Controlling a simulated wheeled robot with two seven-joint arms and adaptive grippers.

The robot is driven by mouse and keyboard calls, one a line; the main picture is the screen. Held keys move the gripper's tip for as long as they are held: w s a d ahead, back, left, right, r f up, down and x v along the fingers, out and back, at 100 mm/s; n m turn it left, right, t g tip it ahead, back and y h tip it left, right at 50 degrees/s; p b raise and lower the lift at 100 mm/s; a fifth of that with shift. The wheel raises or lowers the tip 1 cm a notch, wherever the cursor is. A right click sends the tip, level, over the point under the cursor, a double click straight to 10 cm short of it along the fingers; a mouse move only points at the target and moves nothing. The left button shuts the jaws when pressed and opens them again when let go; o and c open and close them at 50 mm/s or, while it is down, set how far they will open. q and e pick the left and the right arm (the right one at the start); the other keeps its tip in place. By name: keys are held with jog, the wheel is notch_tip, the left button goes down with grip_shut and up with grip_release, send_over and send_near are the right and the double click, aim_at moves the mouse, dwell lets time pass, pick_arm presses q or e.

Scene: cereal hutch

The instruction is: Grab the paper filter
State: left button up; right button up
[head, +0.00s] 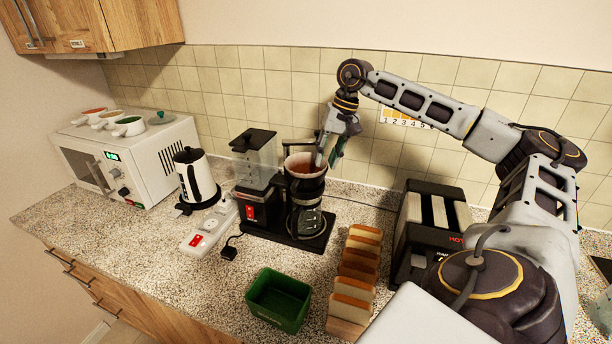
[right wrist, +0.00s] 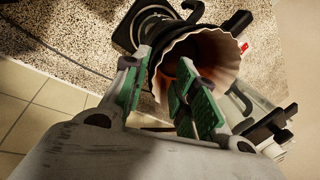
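The paper filter (head: 303,160) is white with a fluted rim and reddish-brown contents. It sits upright in the top of the black coffee maker (head: 258,160). My right gripper (head: 327,160) is at the filter's right side, pointing down. In the right wrist view the filter (right wrist: 222,50) shows its fluted rim, and my right gripper (right wrist: 163,90) has its green-padded fingers apart. One finger appears outside the filter's wall and the other over its opening. I cannot tell whether either finger touches the paper. My left gripper is not in view.
A black toaster (head: 410,235) stands to the right. A bread rack (head: 345,328), a green bin (head: 279,300) and a power strip (head: 209,229) lie in front. A kettle (head: 196,178) and a microwave (head: 140,160) stand left. The tiled wall is close behind.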

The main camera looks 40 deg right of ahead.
grip_shut()
jog(key=shift+r, duration=0.2)
dwell(0.4)
notch_tip(320, 180, up, 10)
jog(key=shift+f, duration=0.15)
dwell(0.6)
dwell(0.3)
